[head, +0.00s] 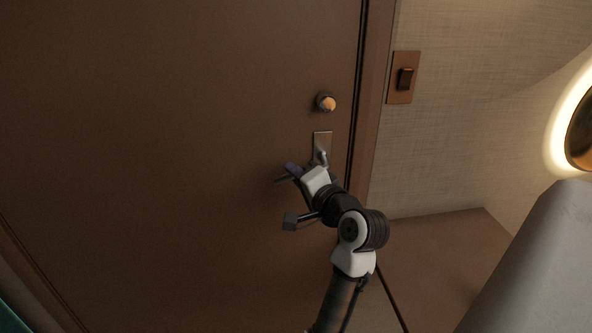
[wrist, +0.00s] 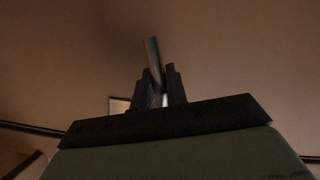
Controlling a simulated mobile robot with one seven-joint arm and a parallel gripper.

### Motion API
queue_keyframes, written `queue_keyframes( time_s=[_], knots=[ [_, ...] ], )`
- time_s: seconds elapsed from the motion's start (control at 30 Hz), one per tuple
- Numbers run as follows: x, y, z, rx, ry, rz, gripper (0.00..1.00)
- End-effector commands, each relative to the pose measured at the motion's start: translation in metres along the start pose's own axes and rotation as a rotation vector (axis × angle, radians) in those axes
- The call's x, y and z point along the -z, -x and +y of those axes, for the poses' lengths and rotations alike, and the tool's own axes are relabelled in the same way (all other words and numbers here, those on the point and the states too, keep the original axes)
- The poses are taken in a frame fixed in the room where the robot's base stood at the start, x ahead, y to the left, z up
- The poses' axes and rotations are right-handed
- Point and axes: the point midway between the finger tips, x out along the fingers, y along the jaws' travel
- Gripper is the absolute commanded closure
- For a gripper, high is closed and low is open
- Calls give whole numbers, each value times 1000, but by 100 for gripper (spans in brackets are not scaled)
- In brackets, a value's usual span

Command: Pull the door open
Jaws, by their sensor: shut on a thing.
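A brown door (head: 180,120) fills the left and middle of the head view. Its metal handle plate (head: 322,140) sits near the right edge, below a round brass lock knob (head: 326,102). My gripper (head: 290,172) is at the handle, partly hidden by my own wrist in the head view. In the wrist view, my gripper (wrist: 161,88) is shut on the door handle (wrist: 152,55), a metal bar that sticks up between the fingers. The door (wrist: 70,60) lies behind it. The door looks closed against its frame (head: 375,100).
A light switch (head: 403,77) is on the beige wall right of the frame. A grey-topped piece of furniture (head: 535,260) and a glowing lamp (head: 580,130) stand at the right. Brown floor (head: 440,250) shows between the furniture and the door.

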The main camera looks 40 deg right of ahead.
Motion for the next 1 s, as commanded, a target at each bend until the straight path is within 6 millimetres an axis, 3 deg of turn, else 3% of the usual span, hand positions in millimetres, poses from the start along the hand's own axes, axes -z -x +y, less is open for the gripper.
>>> queue_keyframes(
  time_s=[0.5,1.0],
  knots=[
    [0,2,23,-140,346,-23,100],
    [2,3,31,-184,453,-30,100]
  ],
)
